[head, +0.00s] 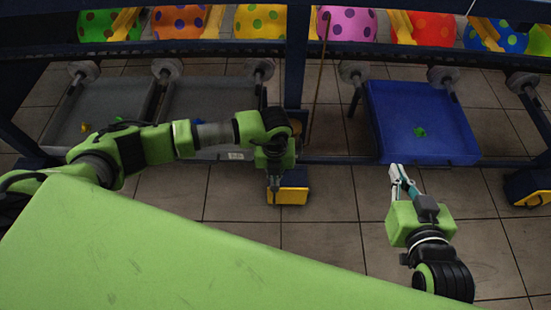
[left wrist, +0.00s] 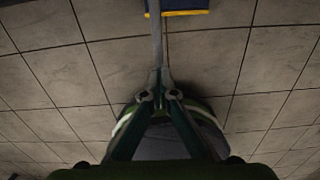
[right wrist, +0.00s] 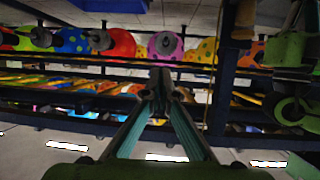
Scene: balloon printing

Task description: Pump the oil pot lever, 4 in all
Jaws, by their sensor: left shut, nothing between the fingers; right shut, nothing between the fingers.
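I cannot make out an oil pot or its lever for certain in any view. My left gripper (head: 274,184) is shut and empty. It points down beside a dark blue block with a yellow front edge (head: 289,196), at the foot of the central post. That yellow edge also shows at the top of the left wrist view (left wrist: 185,13). I cannot tell whether the fingers touch it. My right gripper (head: 398,172) is shut and empty, raised in front of the blue tray (head: 455,138). In the right wrist view its closed fingers (right wrist: 160,80) point toward the balloon rack.
Patterned balloons (head: 347,24) line the rack at the back. Two grey trays (head: 140,90) lie left of the central post (head: 297,60). A green piece (head: 420,132) lies in the blue tray. A green surface (head: 150,255) fills the lower left. Tiled floor is clear between the arms.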

